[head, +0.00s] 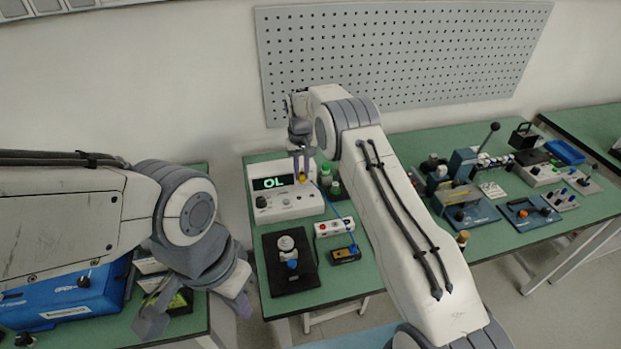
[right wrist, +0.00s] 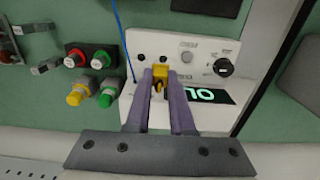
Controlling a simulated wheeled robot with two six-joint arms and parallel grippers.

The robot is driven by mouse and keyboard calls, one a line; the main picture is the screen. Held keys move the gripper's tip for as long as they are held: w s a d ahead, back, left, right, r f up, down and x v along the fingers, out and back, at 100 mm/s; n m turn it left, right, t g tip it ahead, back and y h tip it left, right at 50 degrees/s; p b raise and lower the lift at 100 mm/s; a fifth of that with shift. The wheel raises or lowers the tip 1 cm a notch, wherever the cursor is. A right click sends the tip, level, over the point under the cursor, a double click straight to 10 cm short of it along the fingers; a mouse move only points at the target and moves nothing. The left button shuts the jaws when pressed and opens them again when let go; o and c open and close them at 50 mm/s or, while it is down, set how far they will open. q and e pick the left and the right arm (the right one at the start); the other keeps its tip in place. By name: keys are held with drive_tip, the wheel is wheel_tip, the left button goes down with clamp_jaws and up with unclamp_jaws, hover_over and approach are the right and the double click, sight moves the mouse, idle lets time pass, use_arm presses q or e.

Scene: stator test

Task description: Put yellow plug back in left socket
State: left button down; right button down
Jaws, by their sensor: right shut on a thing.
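The yellow plug (right wrist: 160,72) is held between the purple fingers of my right gripper (right wrist: 161,76). In the head view, my right gripper (head: 302,160) is at the right part of the white meter (head: 290,206), with the yellow plug (head: 303,177) at its tips. The right wrist view shows the meter's panel (right wrist: 203,75) with small dark sockets (right wrist: 140,57) close to the plug. Whether the plug touches the panel or is in a socket cannot be told. My left gripper (head: 243,304) is low at the left, its fingers mostly hidden.
The meter display (head: 272,183) reads OL. A blue lead (head: 340,225) runs from the meter to a small black-yellow device (head: 345,254). Red, green and yellow terminals (right wrist: 91,74) stand beside the meter. A black stand (head: 290,268) and white terminal strip (head: 334,227) are in front.

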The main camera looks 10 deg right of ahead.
drive_tip(key=shift+w+a, duration=0.45)
drive_tip(key=shift+w, duration=0.3)
drive_tip(key=shift+f, duration=0.1)
drive_tip(key=shift+f+b, duration=2.3)
drive_tip(key=shift+f, duration=1.1)
drive_tip(key=shift+f+b, duration=0.75)
drive_tip(key=shift+b, duration=0.1)
drive_tip(key=shift+f, duration=0.1)
drive_tip(key=shift+f+b, duration=0.35)
drive_tip(key=shift+b, duration=0.1)
